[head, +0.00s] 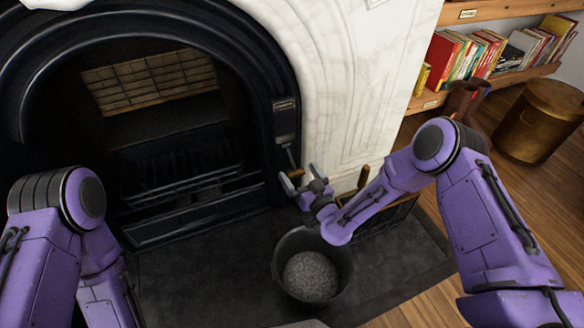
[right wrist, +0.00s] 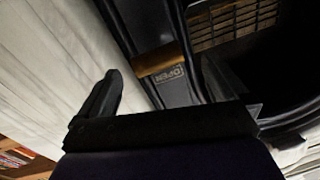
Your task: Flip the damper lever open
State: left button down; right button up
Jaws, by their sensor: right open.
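The damper lever (head: 295,173) is on the right side of the black fireplace surround. Its short rod slants downward below a slotted plate and ends in a brown wooden handle. In the right wrist view the brown handle (right wrist: 160,60) appears beside a plate marked OPEN (right wrist: 168,77). My right gripper (head: 303,184) is open at the lever, with its fingers spread close around the handle. I cannot tell whether they touch it. My left arm shows at the left, but its gripper is out of view.
A dark bucket (head: 333,262) of grey granules stands on the hearth (head: 200,285) below my right gripper. A fire-tool rack (head: 385,218) is behind my right forearm. The white marble surround (head: 345,90) is close on the right. A brass bin (head: 540,120) stands farther right.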

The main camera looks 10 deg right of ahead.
aim_at(295, 169)
jog(key=b+x, duration=0.1)
jog(key=x, duration=0.4)
jog(key=shift+f, duration=0.2)
jog(key=shift+w+a+r, duration=0.15)
jog(key=shift+w+a, duration=0.05)
jog(key=shift+w, duration=0.25)
